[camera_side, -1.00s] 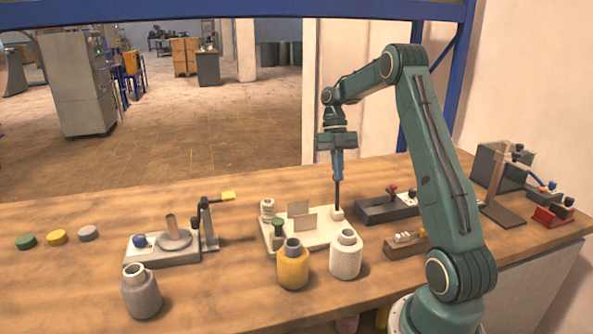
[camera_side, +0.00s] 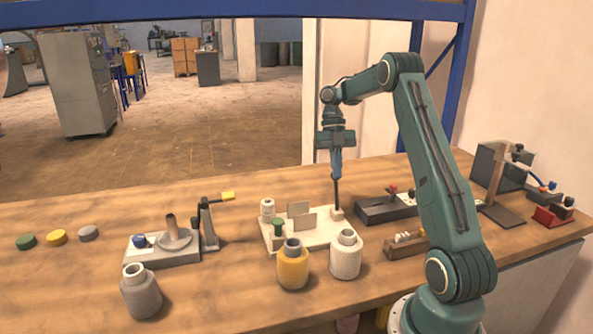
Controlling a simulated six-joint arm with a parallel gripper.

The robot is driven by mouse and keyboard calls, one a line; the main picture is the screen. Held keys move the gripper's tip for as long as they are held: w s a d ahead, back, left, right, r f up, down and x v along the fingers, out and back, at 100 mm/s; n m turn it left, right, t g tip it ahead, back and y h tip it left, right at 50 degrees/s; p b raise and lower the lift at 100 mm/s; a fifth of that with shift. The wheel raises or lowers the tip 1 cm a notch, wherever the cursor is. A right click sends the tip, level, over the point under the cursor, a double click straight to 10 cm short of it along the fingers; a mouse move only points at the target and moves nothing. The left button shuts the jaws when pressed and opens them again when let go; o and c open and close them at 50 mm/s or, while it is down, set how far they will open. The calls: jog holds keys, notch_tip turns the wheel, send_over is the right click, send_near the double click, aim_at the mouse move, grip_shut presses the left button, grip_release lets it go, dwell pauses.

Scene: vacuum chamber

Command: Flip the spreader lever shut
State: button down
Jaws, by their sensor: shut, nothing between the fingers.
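My gripper (camera_side: 337,205) points straight down over the right end of a cream base plate (camera_side: 325,238). Its blue section narrows into a thin dark shaft. The shaft's lower end meets or hides part of a small pale block (camera_side: 338,214) on the plate; I cannot tell whether they touch. The fingers are shut, with nothing seen between them. Upright thin plates (camera_side: 303,221) stand mid-plate, with a white spool (camera_side: 267,208) and a green-topped post (camera_side: 277,228) at its left. No part is clearly recognisable as the spreader lever at this size.
A yellow jar (camera_side: 293,268) and a white jar (camera_side: 345,256) stand close in front of the plate. A grey fixture with a yellow-handled arm (camera_side: 228,196) is to the left. A dark box with a red knob (camera_side: 393,190) is to the right.

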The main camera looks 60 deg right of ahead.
jog(key=shift+s+a, duration=0.15)
jog(key=shift+a, duration=0.2)
dwell(0.3)
